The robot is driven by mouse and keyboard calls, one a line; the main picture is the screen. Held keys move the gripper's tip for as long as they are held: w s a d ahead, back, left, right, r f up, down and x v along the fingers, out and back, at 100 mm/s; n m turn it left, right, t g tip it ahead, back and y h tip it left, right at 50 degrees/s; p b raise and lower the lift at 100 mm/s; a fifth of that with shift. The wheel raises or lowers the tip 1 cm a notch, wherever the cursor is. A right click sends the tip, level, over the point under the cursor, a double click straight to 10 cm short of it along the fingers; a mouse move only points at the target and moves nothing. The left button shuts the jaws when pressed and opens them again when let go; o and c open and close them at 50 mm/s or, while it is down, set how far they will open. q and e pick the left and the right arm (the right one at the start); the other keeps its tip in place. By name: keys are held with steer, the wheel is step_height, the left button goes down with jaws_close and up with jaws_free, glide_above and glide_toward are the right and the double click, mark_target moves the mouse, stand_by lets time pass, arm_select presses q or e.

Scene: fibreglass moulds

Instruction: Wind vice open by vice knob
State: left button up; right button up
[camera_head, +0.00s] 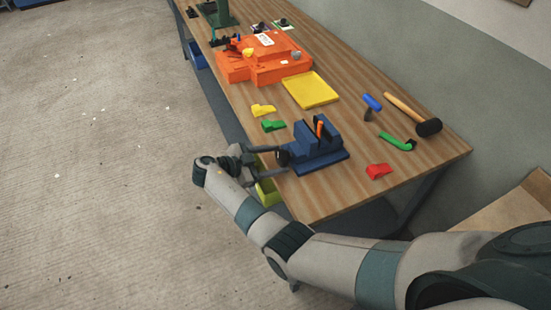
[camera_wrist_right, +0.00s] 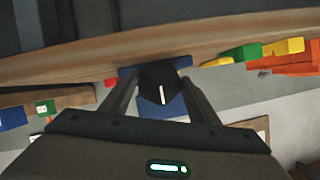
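The blue vice (camera_head: 318,150) stands near the table's front edge, with an orange piece (camera_head: 319,130) standing between its jaws. Its dark vice knob (camera_head: 283,158) faces my right gripper (camera_head: 284,160). In the right wrist view the knob (camera_wrist_right: 158,84) carries a white mark, upright and slightly tilted. It lies between the two spread fingers of my right gripper (camera_wrist_right: 160,88), one on each side. The fingers look open around the knob, with little room beside it; any contact is hard to make out. My left gripper is not in view.
The wooden table (camera_head: 335,205) also holds a yellow tray (camera_head: 310,90), an orange mould (camera_head: 265,60), yellow (camera_head: 263,111), green (camera_head: 273,126) and red (camera_head: 378,171) pieces, and a hammer (camera_head: 410,112). A yellow-green bin (camera_head: 268,190) sits below the edge by my right gripper.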

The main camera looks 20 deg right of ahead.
steer(key=c, duration=0.5)
steer(key=shift+f+n+b, duration=0.15)
steer(key=shift+n+b, duration=0.15)
steer(key=shift+b, duration=0.4)
steer(key=shift+w+n+g+b, duration=0.1)
steer(key=shift+n+g+b, duration=0.5)
steer(key=shift+b, duration=0.45)
steer(key=shift+n+g+b, duration=0.6)
steer(key=shift+n+b, duration=0.1)
steer(key=shift+b, duration=0.4)
steer(key=shift+n+g+b, duration=0.5)
steer(key=shift+n+b, duration=0.2)
steer(key=shift+b, duration=0.1)
